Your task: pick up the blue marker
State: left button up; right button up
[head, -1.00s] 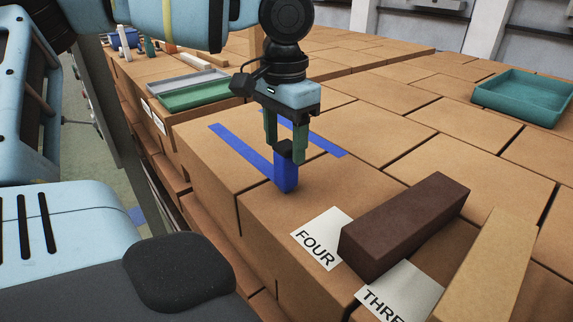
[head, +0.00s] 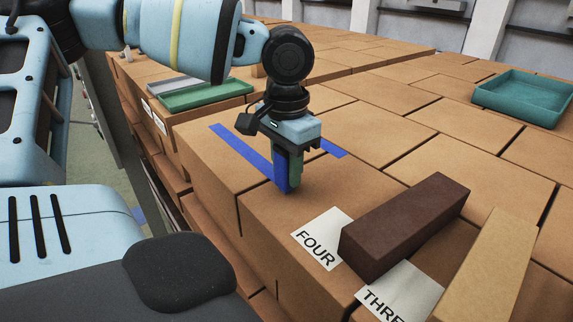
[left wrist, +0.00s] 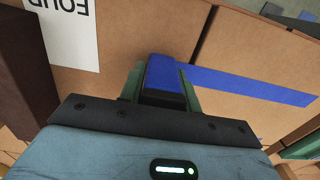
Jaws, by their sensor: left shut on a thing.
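The blue marker (head: 280,172) is a short, thick blue block standing upright on the brown boxes, at the near end of a blue tape strip. My left gripper (head: 288,182) points down with its green fingers on either side of it, shut on it. In the left wrist view the marker (left wrist: 162,71) sits between the two fingers (left wrist: 160,88). The fingers hide part of it in the head view. I cannot tell whether it still touches the box. My right gripper is not in view.
Blue tape strips (head: 240,149) lie on the boxes. A dark brown brick (head: 405,225) and a tan brick (head: 488,265) lie at the right, by labels FOUR (head: 320,238) and THREE (head: 400,290). A teal tray (head: 525,97) stands far right, a green tray (head: 205,95) behind left.

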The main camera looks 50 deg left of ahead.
pick_arm(q)
jog(key=shift+c, duration=0.7)
jog(key=shift+r, duration=0.1)
jog(key=shift+r, duration=0.8)
notch_tip(320, 180, up, 2)
jog(key=shift+r, duration=0.1)
jog(key=s+d, duration=0.3)
jog(key=s, duration=0.1)
jog(key=s+d, duration=0.4)
jog(key=s+d+r, duration=0.1)
jog(key=s+d, duration=0.2)
jog(key=s, duration=0.1)
jog(key=shift+d, duration=0.3)
